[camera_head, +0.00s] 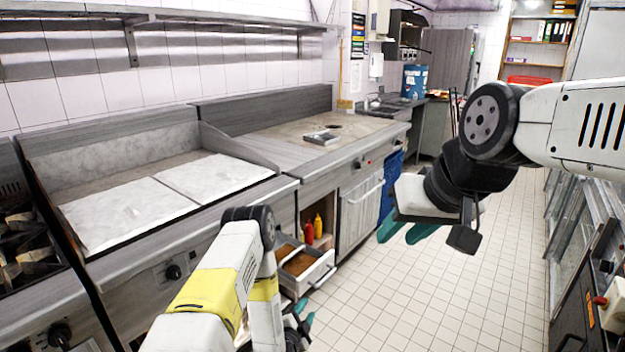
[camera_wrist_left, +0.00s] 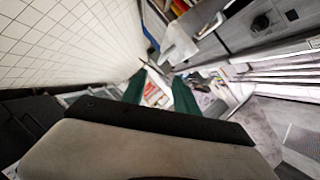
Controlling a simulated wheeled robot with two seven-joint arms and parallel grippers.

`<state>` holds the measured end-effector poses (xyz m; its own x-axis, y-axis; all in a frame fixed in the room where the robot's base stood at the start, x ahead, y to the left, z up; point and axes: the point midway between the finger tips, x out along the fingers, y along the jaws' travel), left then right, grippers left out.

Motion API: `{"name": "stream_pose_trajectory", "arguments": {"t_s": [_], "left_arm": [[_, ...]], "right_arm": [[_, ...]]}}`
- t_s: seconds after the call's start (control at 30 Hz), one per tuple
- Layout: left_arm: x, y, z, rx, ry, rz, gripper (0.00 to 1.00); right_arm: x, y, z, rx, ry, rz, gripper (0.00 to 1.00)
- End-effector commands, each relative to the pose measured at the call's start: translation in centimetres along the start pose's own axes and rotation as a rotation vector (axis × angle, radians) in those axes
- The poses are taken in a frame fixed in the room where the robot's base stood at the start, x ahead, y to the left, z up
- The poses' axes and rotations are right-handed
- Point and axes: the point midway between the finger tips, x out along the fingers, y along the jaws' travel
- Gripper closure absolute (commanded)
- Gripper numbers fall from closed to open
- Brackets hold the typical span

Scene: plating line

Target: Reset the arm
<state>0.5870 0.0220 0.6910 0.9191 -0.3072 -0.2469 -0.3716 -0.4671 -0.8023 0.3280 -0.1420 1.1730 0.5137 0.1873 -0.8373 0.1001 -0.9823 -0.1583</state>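My left arm comes in at the bottom centre of the head view, folded down in front of the counter. Its gripper (camera_head: 303,314) hangs low near the floor, with only bits of the teal fingertips showing behind the arm. In the left wrist view, the two dark green fingers (camera_wrist_left: 160,92) stand apart with nothing held between them. My right arm reaches in from the right. Its gripper (camera_head: 408,230) is over the tiled aisle, with two teal fingers apart and nothing visible between them.
A griddle (camera_head: 140,205) and a counter (camera_head: 310,135) with a small metal tray (camera_head: 322,138) line the left. An open drawer (camera_head: 305,270) juts out close to my left gripper, below red and yellow bottles (camera_head: 314,228). Cabinets line the right. The tiled floor (camera_head: 440,295) between is clear.

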Motion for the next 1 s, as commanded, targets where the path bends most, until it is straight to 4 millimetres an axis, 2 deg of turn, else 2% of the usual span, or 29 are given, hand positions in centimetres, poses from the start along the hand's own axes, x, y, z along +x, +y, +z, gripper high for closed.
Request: {"name": "stream_pose_trajectory", "arguments": {"t_s": [0.17,0.37,0.47,0.6,0.77,0.87,1.0], "left_arm": [[1.3,-2.6,-0.6,-0.027,-0.014,0.019,0.64],[3.0,-6.9,-1.7,-0.078,-0.045,0.054,0.64],[3.6,-10.0,-2.5,-0.118,-0.07,0.075,0.64],[3.8,-16.0,-4.3,-0.199,-0.123,0.11,0.64],[2.1,-22.5,-6.6,-0.313,-0.2,0.151,0.64],[0.1,-26.2,-8.1,-0.389,-0.251,0.172,0.64],[-3.9,-30.7,-10.3,-0.502,-0.322,0.194,0.64]], "right_arm": [[0.0,0.0,0.0,0.0,-0.001,0.0,0.64],[0.0,0.0,0.0,0.0,-0.001,0.0,0.64],[0.0,0.0,0.0,0.0,-0.001,0.0,0.64],[0.0,0.0,0.0,0.0,-0.001,0.0,0.64],[0.0,0.0,0.0,0.0,-0.001,0.0,0.64],[0.0,0.0,0.0,0.0,-0.001,0.0,0.64],[0.0,0.0,0.0,0.0,-0.001,0.0,0.64]]}}
